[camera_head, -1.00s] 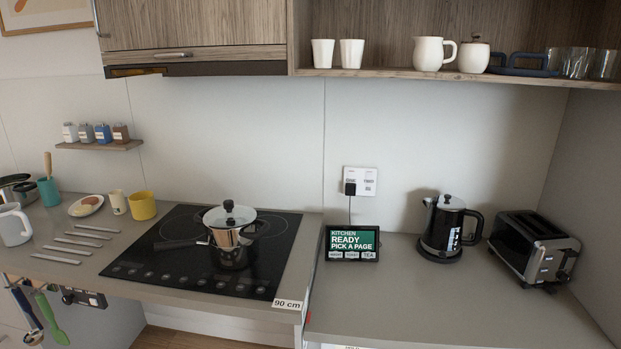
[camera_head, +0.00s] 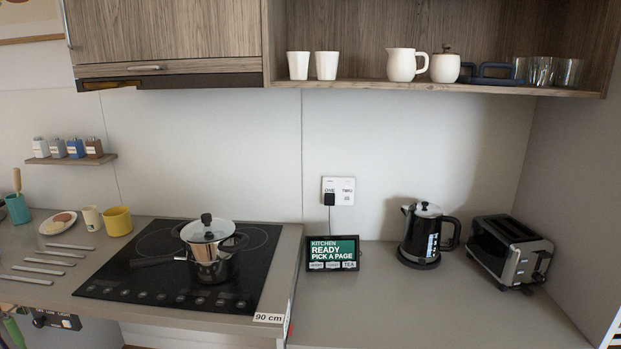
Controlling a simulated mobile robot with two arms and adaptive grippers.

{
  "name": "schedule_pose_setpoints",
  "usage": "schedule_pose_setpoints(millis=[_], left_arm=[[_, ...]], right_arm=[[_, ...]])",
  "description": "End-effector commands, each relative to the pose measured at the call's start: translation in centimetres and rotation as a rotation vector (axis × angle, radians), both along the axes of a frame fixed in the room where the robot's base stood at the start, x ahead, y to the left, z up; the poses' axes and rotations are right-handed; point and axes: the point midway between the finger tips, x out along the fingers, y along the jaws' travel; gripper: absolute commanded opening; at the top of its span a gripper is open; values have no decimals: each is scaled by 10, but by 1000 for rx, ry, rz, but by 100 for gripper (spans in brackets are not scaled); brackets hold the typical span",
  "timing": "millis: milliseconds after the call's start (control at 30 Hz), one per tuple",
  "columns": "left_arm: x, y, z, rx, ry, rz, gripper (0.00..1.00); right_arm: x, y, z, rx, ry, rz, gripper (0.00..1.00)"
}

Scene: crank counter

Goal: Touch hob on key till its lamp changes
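The black glass hob (camera_head: 138,262) is set in the left counter, with a row of touch keys (camera_head: 160,296) along its front edge. The keys' markings and any lamp are too small to read. A steel pot with a glass lid (camera_head: 208,248) stands on the hob at its right side, its long handle pointing left. Neither of my grippers is in view.
A screen (camera_head: 332,253) reading "READY PICK A PAGE" stands on the right counter, near a kettle (camera_head: 428,236) and a toaster (camera_head: 508,250). Several flat metal strips (camera_head: 45,262), a yellow mug (camera_head: 118,221) and a plate (camera_head: 58,223) lie left of the hob. The right counter's front is clear.

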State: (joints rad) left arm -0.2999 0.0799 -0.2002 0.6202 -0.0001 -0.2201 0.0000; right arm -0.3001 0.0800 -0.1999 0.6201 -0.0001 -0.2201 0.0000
Motion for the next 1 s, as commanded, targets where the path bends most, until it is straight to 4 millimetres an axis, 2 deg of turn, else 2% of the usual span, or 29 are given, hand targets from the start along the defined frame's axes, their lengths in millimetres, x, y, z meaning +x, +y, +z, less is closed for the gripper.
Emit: schedule_pose_setpoints(millis=[133,233,267,1000], left_arm=[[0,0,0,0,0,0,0],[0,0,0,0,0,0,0],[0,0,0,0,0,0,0],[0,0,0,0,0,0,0]], right_arm=[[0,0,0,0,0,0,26],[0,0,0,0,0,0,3],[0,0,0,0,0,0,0],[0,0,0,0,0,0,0]])
